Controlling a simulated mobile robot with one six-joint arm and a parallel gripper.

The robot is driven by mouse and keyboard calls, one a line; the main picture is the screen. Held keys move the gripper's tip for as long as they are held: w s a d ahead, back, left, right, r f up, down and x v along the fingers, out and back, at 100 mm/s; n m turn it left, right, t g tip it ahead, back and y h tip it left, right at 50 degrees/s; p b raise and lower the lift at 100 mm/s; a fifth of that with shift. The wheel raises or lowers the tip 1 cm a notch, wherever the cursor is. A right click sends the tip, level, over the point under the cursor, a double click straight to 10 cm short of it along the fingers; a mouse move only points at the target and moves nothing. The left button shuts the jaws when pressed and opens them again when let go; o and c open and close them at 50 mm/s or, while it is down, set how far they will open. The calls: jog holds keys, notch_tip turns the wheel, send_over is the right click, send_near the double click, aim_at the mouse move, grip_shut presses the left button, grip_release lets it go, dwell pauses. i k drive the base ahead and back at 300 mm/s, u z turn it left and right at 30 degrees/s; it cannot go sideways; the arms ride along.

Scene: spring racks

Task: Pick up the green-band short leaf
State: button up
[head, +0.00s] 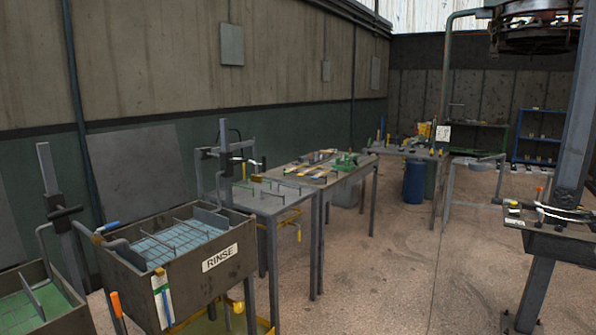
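I cannot make out a green-band short leaf for certain. A green object (346,160) lies on the far end of the middle work table (306,176), too small to identify. My gripper does not show in the head view.
At the left front stands a tank marked RINSE (217,258) with a rack of dividers. A grey table (268,204) with upright pegs follows it. A blue barrel (414,182) and a blue shelf (538,136) are farther back. The concrete floor (390,270) between is open.

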aim_at(292, 169)
jog(key=z, duration=0.65)
jog(key=i, duration=3.75)
